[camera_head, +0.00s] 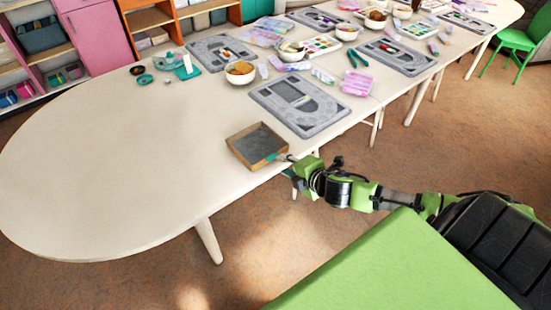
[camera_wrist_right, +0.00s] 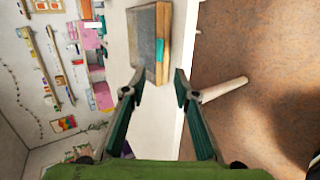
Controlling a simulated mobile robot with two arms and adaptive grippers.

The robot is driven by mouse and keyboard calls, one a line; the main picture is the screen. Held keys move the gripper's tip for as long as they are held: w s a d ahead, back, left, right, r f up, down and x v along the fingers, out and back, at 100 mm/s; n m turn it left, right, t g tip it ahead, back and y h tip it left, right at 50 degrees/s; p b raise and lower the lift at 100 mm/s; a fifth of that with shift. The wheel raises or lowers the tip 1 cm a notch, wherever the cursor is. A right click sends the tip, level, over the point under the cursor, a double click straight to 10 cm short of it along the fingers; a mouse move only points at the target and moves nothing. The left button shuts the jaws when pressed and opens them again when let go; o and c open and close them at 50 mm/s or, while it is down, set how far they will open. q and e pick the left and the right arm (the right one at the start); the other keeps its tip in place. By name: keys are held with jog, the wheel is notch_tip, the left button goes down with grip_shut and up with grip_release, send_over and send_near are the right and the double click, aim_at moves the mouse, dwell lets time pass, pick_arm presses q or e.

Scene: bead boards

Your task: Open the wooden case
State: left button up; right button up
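The wooden case (camera_head: 257,146) is a small square box with a light wood frame and a dark grey top face, lying near the front edge of the table. It also shows in the right wrist view (camera_wrist_right: 146,35), with a teal piece on its near side. I cannot tell whether the grey face is a lid or the inside. My right gripper (camera_head: 286,160) is at the case's right front corner. In the right wrist view the gripper (camera_wrist_right: 156,88) has its fingers spread apart with nothing between them, just short of the case. My left gripper is not in view.
The long pale table (camera_head: 120,170) is clear left of the case. A grey bead board (camera_head: 299,105) lies behind the case to the right, with a bowl (camera_head: 240,72) and a teal tape dispenser (camera_head: 186,67) farther back. A green chair (camera_head: 515,43) stands at the far right.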

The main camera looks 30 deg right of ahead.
aim_at(271, 159)
jog(key=x, duration=0.8)
jog(key=shift+w+f, duration=0.1)
jog(key=shift+w, duration=0.1)
grip_shut()
